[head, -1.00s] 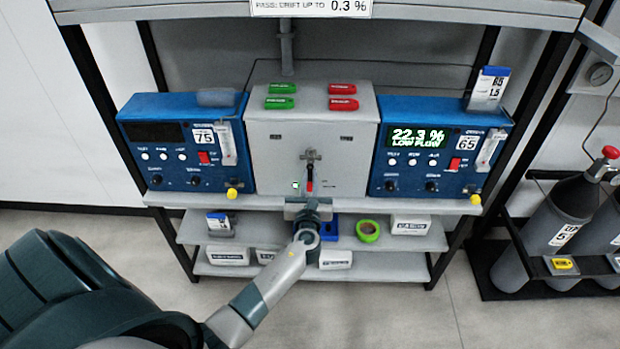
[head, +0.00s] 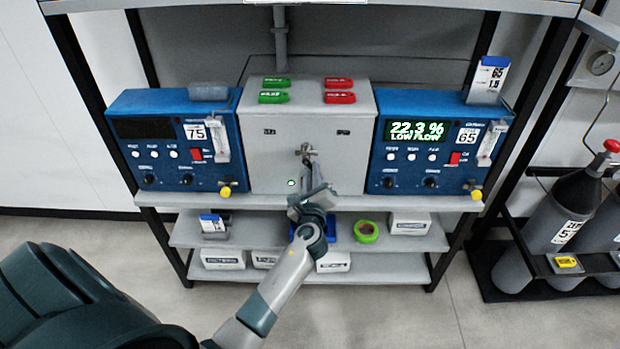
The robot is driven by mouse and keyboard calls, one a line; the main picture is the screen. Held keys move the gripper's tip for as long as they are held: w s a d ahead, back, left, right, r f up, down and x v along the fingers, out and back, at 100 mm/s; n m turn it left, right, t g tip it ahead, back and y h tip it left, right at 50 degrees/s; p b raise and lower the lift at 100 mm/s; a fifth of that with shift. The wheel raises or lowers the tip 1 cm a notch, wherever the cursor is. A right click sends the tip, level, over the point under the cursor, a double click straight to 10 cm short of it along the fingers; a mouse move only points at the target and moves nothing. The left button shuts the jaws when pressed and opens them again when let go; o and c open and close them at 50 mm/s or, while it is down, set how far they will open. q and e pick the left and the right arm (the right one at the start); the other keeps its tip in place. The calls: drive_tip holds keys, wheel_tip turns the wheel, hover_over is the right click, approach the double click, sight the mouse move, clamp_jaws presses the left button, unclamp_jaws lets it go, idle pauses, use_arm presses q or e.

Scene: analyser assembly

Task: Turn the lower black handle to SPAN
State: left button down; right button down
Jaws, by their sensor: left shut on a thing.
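The grey valve panel (head: 262,165) stands between two blue analysers. A small metal valve fitting (head: 307,150) sits at the middle of its front. My left gripper (head: 313,182) is just below this fitting, close against the panel, shut on the lower black handle. The gripper hides nearly all of the handle, so its exact angle cannot be read. The gripper is tilted, its fingers pointing up. Two small labels on the panel, at left (head: 269,131) and right (head: 343,132), are too small to read. My right gripper is not in view.
The right analyser (head: 386,170) reads 22.3 % LOW FLOW; the left analyser (head: 125,160) has a dark display. Green tags (head: 274,97) and red tags (head: 340,97) lie on the panel's top. Lower shelves hold boxes and green tape (head: 366,231). Gas cylinders (head: 570,215) stand at right.

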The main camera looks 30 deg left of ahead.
use_arm(q)
drive_tip(key=n+b, duration=0.1)
drive_tip(key=n, duration=0.2)
drive_tip(key=r+n+b, duration=0.1)
drive_tip(key=n, duration=0.3)
drive_tip(key=d+r+n+b, duration=0.1)
drive_tip(key=n+b, duration=0.1)
drive_tip(key=n, duration=0.1)
drive_tip(key=shift+w, duration=0.3)
drive_tip(key=shift+r+n, duration=0.1)
drive_tip(key=shift+n, duration=0.2)
drive_tip(key=c, duration=1.8)
unclamp_jaws()
drive_tip(key=shift+o, duration=0.2)
